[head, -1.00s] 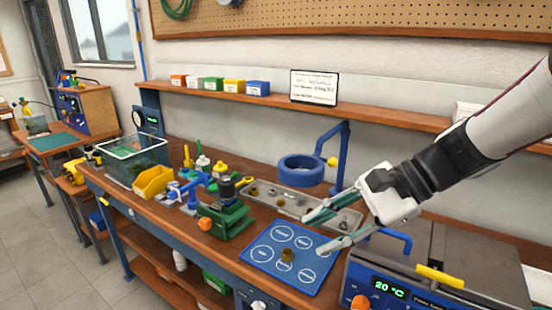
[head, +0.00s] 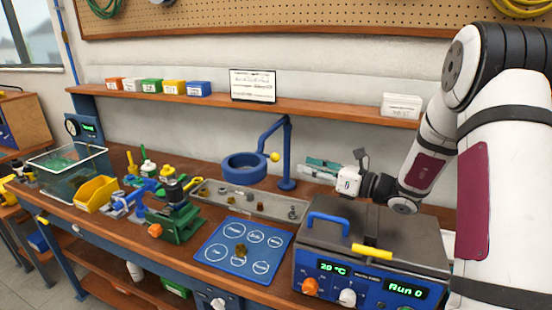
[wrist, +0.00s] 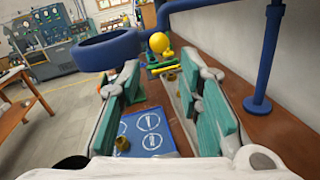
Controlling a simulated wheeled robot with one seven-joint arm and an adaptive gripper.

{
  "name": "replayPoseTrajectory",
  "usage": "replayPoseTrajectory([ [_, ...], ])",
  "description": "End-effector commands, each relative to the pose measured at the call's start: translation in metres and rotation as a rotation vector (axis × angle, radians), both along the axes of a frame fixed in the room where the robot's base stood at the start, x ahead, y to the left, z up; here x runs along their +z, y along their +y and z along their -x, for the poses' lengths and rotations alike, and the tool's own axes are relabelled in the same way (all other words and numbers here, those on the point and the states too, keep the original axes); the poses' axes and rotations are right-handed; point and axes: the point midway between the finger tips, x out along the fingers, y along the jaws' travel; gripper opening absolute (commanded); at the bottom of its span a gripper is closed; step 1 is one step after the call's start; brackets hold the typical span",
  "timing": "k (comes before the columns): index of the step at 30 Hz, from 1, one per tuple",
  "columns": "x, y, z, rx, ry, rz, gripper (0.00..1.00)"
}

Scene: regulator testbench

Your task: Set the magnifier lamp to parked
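The magnifier lamp (head: 245,166) is a blue ring head on a bent blue arm, rising from a post (head: 287,155) at the back of the bench. A yellow knob (head: 275,157) sits beside the ring. In the wrist view the ring (wrist: 107,50) is ahead on the left, the yellow knob (wrist: 159,42) near the middle and the post (wrist: 268,60) on the right. My gripper (head: 308,166) is just right of the post in the head view, pointing left. In the wrist view its teal-padded fingers (wrist: 155,100) are apart with nothing between them.
A metal tray (head: 215,196) with small parts lies below the lamp. A blue mat (head: 222,262) with white circles is in front. A lidded bath (head: 370,240) with a blue handle stands below my arm. The shelf (head: 340,113) runs behind.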

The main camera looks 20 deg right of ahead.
Motion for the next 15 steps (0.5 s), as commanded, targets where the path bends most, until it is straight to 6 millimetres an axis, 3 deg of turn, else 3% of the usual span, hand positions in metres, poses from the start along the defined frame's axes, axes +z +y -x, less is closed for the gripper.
replayPoseTrajectory([
  [15,0.001,0.065,-0.069,0.003,-0.002,0.002,0.32],
])
